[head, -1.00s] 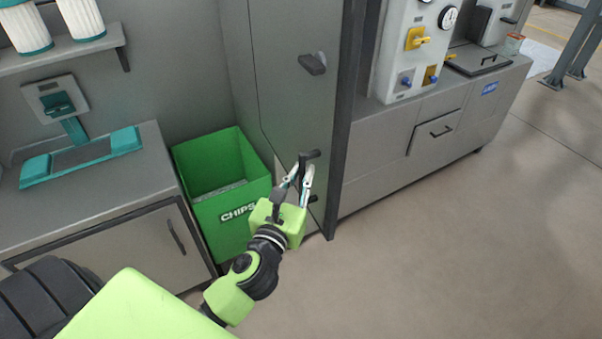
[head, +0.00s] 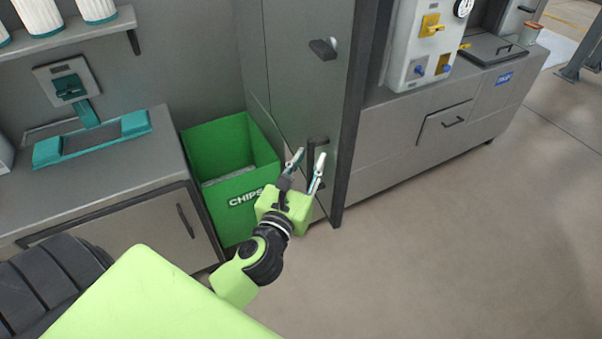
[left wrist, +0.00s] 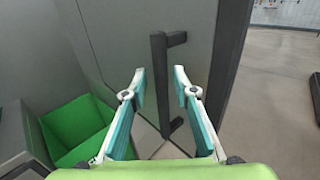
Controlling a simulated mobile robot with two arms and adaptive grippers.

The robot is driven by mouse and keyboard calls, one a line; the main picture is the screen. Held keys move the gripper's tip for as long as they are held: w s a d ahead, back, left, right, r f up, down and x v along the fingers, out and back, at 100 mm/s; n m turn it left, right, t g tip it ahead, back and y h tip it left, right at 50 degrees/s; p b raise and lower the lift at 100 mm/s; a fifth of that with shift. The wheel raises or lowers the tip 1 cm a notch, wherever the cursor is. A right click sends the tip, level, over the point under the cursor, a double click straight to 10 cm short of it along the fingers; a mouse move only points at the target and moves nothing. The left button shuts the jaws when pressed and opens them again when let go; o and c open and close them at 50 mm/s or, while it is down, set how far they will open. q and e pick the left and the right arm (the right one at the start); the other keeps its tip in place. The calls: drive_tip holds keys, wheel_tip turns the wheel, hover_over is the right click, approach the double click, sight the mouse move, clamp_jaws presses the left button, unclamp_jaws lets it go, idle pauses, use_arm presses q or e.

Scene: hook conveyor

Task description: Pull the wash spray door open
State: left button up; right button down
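The wash spray door is a tall grey panel (head: 300,85) in the middle of the head view; I cannot tell whether it is ajar. Its dark vertical bar handle (head: 318,141) sits low on the panel. My left gripper (head: 309,156) is open at the handle. In the left wrist view the handle (left wrist: 159,60) stands upright between the spread fingertips (left wrist: 160,74), with a gap on each side. Whether the bar is in depth between the fingers is hard to tell. My right gripper is not in view.
A dark knob (head: 323,48) sits higher on the door. A green CHIPS bin (head: 240,205) stands close left of the door, beside a grey cabinet (head: 140,235). A grey counter (head: 400,140) runs off to the right. The floor (head: 430,260) in front is clear.

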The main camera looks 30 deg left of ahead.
use_arm(q)
drive_tip(key=s+d, duration=0.1)
drive_tip(key=s, duration=1)
drive_tip(key=shift+s+d, duration=0.2)
drive_tip(key=shift+d, duration=0.15)
